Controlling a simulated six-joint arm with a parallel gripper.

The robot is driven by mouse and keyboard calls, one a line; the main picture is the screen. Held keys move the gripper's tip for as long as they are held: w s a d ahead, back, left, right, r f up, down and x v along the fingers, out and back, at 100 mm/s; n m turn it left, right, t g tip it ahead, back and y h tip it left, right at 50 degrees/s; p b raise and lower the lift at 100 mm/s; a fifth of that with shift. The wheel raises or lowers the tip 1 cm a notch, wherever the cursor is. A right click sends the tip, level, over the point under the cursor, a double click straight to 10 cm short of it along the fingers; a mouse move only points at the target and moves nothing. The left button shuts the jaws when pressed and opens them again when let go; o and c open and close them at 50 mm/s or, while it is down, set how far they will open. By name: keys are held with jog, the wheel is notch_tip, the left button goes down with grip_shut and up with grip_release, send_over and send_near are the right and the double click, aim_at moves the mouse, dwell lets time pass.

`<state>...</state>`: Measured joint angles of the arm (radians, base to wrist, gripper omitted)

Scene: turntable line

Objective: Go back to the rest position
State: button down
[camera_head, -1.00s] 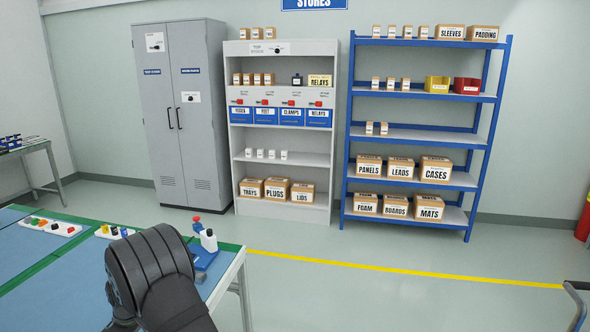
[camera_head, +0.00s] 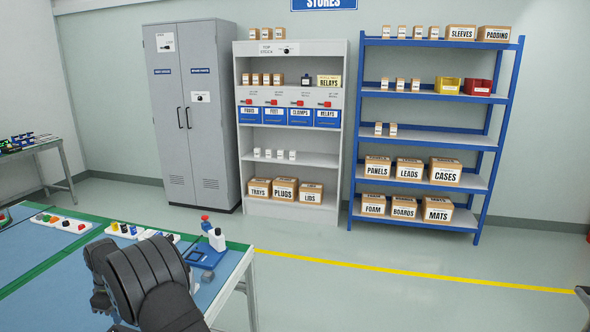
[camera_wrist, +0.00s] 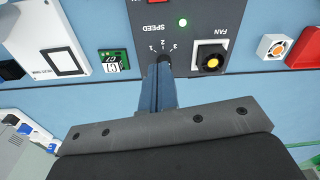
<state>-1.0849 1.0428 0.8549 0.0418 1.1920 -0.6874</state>
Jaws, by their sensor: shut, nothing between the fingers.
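My gripper (camera_wrist: 163,68) is shut and empty in the wrist view. Its closed fingers point at a dark panel (camera_wrist: 140,46) and overlap the speed knob at the panel's lower edge; I cannot tell whether they touch it. The knob is mostly hidden behind the fingertips. In the head view my black arm reaches over the near corner of the blue table (camera_head: 60,275), and the fingers are hidden there.
The panel has a fan button (camera_wrist: 211,62) and a green lamp. A white box (camera_wrist: 45,45) and a small green board (camera_wrist: 113,63) are to its left. A blue stand (camera_head: 205,255) is near the table corner. Cabinet (camera_head: 190,115) and shelves (camera_head: 432,140) stand behind open floor.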

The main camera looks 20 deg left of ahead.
jog(key=shift+s+a+f+n, duration=0.1)
jog(key=shift+a+f+n, duration=0.1)
jog(key=shift+a, duration=0.4)
jog(key=shift+s+a+f+n, duration=0.1)
jog(key=shift+a+f+n, duration=0.1)
jog(key=shift+a, duration=0.35)
jog(key=shift+w+r, duration=0.1)
